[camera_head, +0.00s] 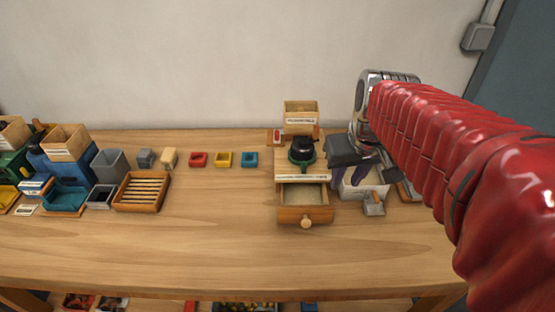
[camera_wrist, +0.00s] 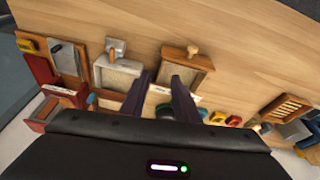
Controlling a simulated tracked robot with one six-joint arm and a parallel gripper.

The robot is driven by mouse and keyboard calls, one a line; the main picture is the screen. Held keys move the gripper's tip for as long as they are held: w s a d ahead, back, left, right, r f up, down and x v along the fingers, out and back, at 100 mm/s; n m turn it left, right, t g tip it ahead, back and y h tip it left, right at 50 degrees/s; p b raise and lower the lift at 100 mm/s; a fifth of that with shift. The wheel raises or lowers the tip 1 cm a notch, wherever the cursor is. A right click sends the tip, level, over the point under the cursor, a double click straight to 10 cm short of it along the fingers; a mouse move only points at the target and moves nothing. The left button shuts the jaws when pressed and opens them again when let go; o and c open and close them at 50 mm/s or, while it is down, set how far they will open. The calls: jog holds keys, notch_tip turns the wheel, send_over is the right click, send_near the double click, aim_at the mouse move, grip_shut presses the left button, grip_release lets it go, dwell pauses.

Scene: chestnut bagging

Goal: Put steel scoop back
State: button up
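My gripper (camera_head: 346,184) is over the right part of the bench, beside the wooden machine with the open drawer. Its two dark fingers are apart, with nothing seen between them; they also show in the wrist view (camera_wrist: 161,77). A grey metal piece with a blocky end (camera_head: 374,207), which looks like the steel scoop, is at the front of a pale box (camera_head: 371,187), just right of the fingers. In the wrist view the grey piece (camera_wrist: 115,48) is left of the fingers, at the edge of the same box (camera_wrist: 119,73). My gripper partly hides the box.
The open drawer (camera_head: 305,214) with a round knob sticks out left of my gripper. Small red, yellow and teal trays (camera_head: 223,159) stand at the back. A slatted wooden tray (camera_head: 142,192) and several bins are at left. The front middle of the bench is clear.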

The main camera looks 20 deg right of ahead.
jog(key=s+a+n+t, duration=0.1)
jog(key=s+a+t, duration=0.1)
jog(key=s+a, duration=0.5)
jog(key=a, duration=0.5)
jog(key=shift+a+n+y, duration=0.35)
jog(key=shift+n+y, duration=0.05)
jog(key=shift+r, duration=0.1)
